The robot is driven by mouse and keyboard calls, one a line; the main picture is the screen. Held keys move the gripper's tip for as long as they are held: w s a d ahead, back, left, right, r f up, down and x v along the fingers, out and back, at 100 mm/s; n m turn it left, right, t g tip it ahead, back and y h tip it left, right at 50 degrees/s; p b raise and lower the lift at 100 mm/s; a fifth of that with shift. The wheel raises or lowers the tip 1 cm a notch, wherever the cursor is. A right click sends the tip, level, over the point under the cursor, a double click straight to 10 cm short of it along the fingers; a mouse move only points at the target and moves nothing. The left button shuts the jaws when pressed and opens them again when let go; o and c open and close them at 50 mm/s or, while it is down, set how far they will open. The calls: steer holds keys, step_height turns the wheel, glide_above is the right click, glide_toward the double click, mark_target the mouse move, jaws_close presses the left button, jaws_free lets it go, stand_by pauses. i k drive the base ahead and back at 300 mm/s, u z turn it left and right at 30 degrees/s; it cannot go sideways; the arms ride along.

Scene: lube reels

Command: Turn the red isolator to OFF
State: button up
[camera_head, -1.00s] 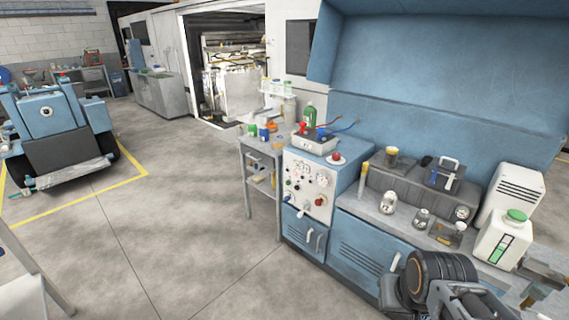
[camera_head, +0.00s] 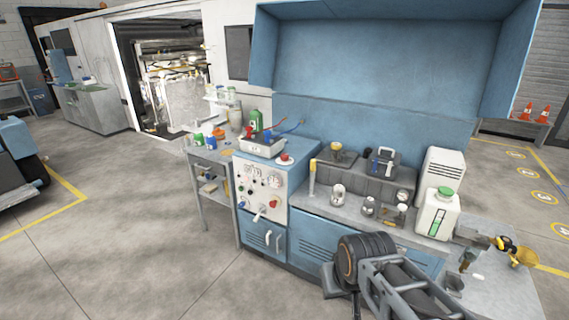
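A red rotary knob (camera_head: 273,204), which looks like the red isolator, sits at the lower right of the pale control panel (camera_head: 248,190) on the front of a blue cabinet. Its OFF marking and exact handle angle are too small to read. A second red button (camera_head: 284,157) stands on top of the cabinet, above the panel. A white lever (camera_head: 259,214) sticks out just below and left of the red knob. My arm shows at the lower right, well apart from the panel.
The blue bench (camera_head: 310,230) runs right from the cabinet, with jars and a white jug with a green cap (camera_head: 437,215). A grey side table (camera_head: 207,165) stands left of the cabinet. The floor (camera_head: 150,240) in front and left is clear.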

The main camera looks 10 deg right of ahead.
mark_target(283, 156)
steer(key=u, duration=0.55)
steer(key=i, duration=0.95)
steer(key=u, duration=0.55)
steer(key=i, duration=1.05)
steer(key=z, duration=0.8)
steer(key=i, duration=0.85)
steer(key=z, duration=0.7)
